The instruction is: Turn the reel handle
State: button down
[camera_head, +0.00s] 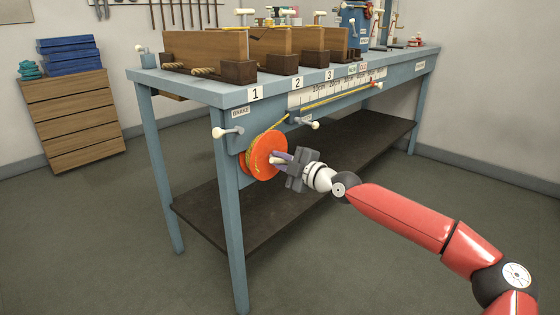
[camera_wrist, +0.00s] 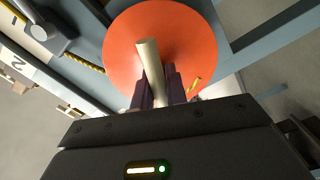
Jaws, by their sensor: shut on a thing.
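The orange reel (camera_head: 262,158) is mounted on the front of the blue bench, near its left front leg, with yellow cord wound on it. In the wrist view the reel's orange disc (camera_wrist: 180,30) fills the upper middle. Its pale handle (camera_wrist: 151,62) sticks out from the disc toward the wrist camera. My gripper (camera_head: 280,160) is at the reel's right side. In the wrist view its purple fingers (camera_wrist: 158,88) stand on both sides of the handle and are shut on it. The handle's lower part is partly hidden by the fingers.
The blue bench (camera_head: 228,92) carries wooden blocks numbered 1 to 3. A lever marked brake (camera_head: 228,132) is left above the reel, and another pale-knobbed lever (camera_head: 304,122) is right above it. A dark lower shelf (camera_head: 215,215) lies below. The floor in front is clear.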

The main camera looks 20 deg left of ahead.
jog(key=shift+f+m, duration=0.1)
jog(key=shift+m, duration=0.3)
